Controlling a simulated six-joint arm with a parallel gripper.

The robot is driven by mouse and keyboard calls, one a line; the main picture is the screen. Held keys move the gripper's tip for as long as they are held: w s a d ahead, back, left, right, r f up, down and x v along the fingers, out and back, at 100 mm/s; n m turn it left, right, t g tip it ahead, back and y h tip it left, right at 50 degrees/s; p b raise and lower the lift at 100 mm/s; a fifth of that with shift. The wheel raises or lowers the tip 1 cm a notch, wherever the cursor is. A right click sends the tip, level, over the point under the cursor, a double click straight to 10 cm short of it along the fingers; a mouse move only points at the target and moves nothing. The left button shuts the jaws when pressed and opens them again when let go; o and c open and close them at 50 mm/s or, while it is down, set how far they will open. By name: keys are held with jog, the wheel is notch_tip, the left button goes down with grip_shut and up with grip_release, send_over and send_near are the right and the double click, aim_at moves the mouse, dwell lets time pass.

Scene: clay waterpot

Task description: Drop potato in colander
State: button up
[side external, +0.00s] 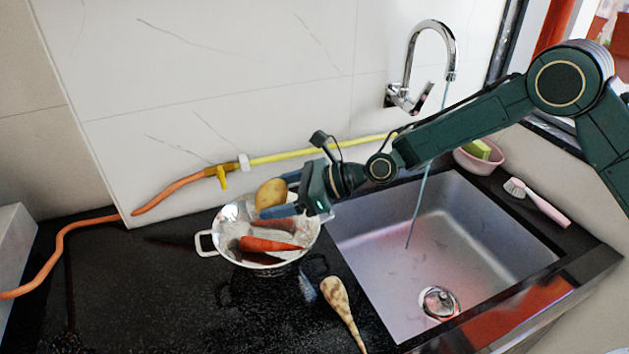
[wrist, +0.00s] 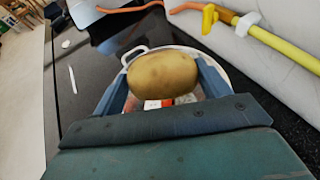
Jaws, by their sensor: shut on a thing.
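The potato (side external: 271,193) is a yellow-brown oval held between the blue fingers of my gripper (side external: 285,195). It also shows in the wrist view (wrist: 163,76), with a finger of my gripper (wrist: 162,82) on each side. The potato is over the white metal colander (side external: 207,243), which stands on the black counter left of the sink. A carrot (side external: 268,244) lies inside the colander. The potato and fingers hide part of the colander's far side. In the wrist view the colander's rim (wrist: 135,50) shows behind the potato.
A parsnip (side external: 339,305) lies on the counter in front of the colander. The sink (side external: 450,240) is to the right, with a tap (side external: 408,75) running. A yellow and orange hose (side external: 270,157) runs along the wall. The counter at front left is clear.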

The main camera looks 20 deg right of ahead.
jog(key=shift+f, duration=0.2)
jog(key=o, duration=1.1)
jog(key=shift+d, duration=0.15)
jog(key=v, duration=1.3)
jog(key=shift+s+d+r, duration=0.15)
jog(key=shift+d+r, duration=0.05)
